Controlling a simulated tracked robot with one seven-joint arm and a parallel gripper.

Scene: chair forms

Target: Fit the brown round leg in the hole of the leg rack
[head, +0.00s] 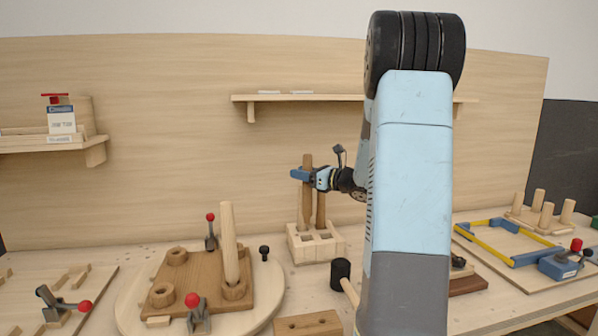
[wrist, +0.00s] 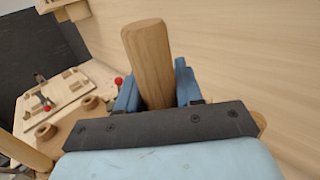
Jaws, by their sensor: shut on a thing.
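The brown round leg (head: 307,161) stands nearly upright in the head view, over the back part of the leg rack (head: 316,247). My gripper (head: 306,175) is shut on it near its top. In the wrist view the leg (wrist: 147,60) rises between my two blue fingers, and my gripper (wrist: 155,95) hides its lower part. The rack is a pale wooden block with several square openings. I cannot tell whether the held leg's lower end is in a hole.
A round board with a brown seat plate (head: 205,276) and an upright pale leg (head: 228,245) lies left of the rack. A black-headed mallet (head: 341,274) lies in front. A shelf (head: 300,97) is above. A blue and yellow frame (head: 512,243) lies at right.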

